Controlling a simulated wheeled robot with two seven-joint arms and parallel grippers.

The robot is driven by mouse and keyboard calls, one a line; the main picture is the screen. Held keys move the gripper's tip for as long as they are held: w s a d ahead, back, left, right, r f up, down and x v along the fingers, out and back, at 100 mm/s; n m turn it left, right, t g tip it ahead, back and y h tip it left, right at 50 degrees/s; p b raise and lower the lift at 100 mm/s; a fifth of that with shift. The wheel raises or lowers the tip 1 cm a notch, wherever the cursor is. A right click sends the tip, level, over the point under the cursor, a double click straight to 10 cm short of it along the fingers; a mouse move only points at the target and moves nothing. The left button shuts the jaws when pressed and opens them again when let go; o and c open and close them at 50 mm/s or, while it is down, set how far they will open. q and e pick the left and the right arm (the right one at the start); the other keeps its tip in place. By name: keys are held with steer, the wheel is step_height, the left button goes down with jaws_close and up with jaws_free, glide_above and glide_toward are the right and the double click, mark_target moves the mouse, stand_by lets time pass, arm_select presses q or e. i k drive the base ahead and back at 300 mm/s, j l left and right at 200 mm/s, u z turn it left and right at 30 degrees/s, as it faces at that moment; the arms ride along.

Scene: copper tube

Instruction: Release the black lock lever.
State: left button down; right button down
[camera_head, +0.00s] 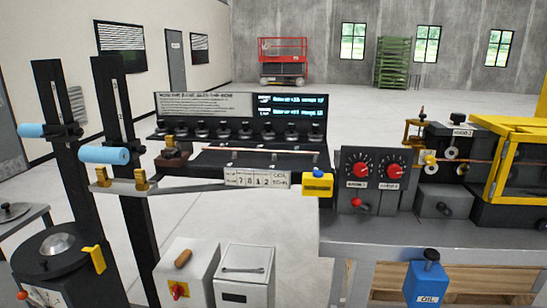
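I cannot tell for certain which part is the black lock lever. A dark box with a black knob (443,208) stands on the right bench, beside the grey dial panel (375,180). The panel has two red dials and a small red-tipped lever (356,202). A long dark bar (185,189) runs from the left stand to a small marked plate (257,179). A yellow block with a blue knob (318,183) sits at the bench's left end. Neither of my grippers shows in this view.
Two black uprights (120,110) with blue rollers (105,155) stand at the left. A blue oil container (425,283) is at the lower right, before the bench (440,233). Two light cabinets (245,272) stand low in the middle. A yellow frame (492,190) stands far right.

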mark_target(441, 206)
steer(key=z, duration=1.35)
steer(key=i+l+z, duration=0.2)
steer(key=i+z, duration=0.15)
steer(key=i, duration=0.15)
steer(key=i+z, duration=0.4)
steer(key=i+l, duration=0.05)
